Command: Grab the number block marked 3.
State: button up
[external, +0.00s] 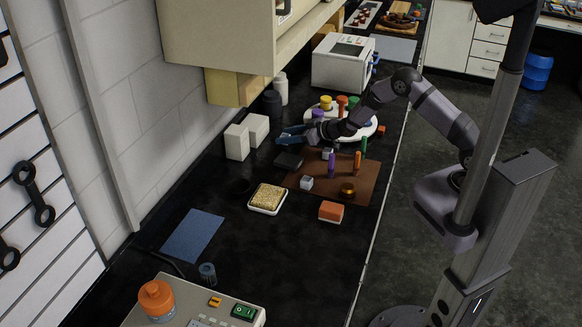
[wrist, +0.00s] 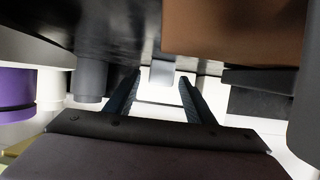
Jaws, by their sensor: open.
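Two small pale cubes are in the external view: one (external: 327,153) at the far edge of the brown mat, one (external: 307,183) near its left corner. No number is readable, so I cannot tell which is marked 3. My gripper (external: 285,134) has blue fingers and hangs over the counter between the larger white boxes and the round white tray. In the wrist view my gripper (wrist: 160,80) is open, its fingers apart. A small pale block (wrist: 161,73) appears beyond and between the fingertips; I cannot tell which cube it is or its distance.
The round white tray (external: 367,130) with coloured pegs is beside my arm. Two white boxes (external: 237,142) (external: 257,129) stand near the wall. A dark block (external: 288,161) lies beside the brown mat (external: 367,183). Free black counter lies nearer the camera.

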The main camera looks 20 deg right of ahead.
jog(key=shift+w+a+f, duration=0.2)
jog(key=shift+w+a, duration=0.1)
jog(key=c, duration=1.1)
notch_tip(320, 180, up, 10)
jog(key=shift+a+r+b, duration=0.1)
jog(key=shift+b, duration=0.65)
